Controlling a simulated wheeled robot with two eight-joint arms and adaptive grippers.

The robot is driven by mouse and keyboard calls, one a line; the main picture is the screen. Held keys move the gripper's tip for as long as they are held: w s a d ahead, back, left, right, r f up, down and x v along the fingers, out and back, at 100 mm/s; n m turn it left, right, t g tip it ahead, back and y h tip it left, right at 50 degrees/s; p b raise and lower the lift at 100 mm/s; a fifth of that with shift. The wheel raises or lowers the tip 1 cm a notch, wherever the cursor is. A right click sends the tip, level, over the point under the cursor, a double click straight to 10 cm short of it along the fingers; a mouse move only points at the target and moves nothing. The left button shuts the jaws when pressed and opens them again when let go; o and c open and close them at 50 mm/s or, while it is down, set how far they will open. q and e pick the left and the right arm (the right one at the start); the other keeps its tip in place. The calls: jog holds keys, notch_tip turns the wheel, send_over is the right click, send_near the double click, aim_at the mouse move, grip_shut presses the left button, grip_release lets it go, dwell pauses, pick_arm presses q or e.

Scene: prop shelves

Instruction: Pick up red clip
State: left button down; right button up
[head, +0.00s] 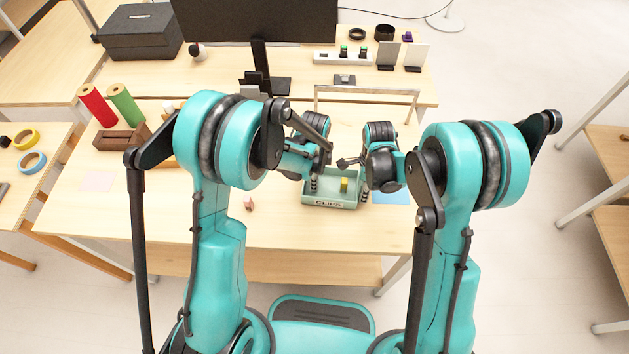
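A small reddish piece (249,204), which may be the red clip, lies on the table near its front edge, left of the green tray. The tray (329,204) is labelled CLIPS and holds a small yellow clip (344,184). My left gripper (314,182) is at the tray's left side, to the right of the reddish piece and apart from it. My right gripper (363,183) is at the tray's right side. Both are small and partly covered by my arm parts, so I cannot tell their finger openings or whether they hold anything.
A monitor (262,22) stands behind, with a power strip (352,57) to its right. A metal frame (366,90) rises behind my grippers. The front left tabletop is mostly clear.

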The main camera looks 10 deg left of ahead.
pick_arm(q)
notch_tip(320, 180, up, 10)
jog(key=shift+r, duration=0.1)
dwell(0.5)
jog(key=shift+r, duration=0.35)
pick_arm(e)
jog(key=o, duration=1.1)
jog(key=shift+o, duration=0.2)
jog(key=shift+r, duration=0.1)
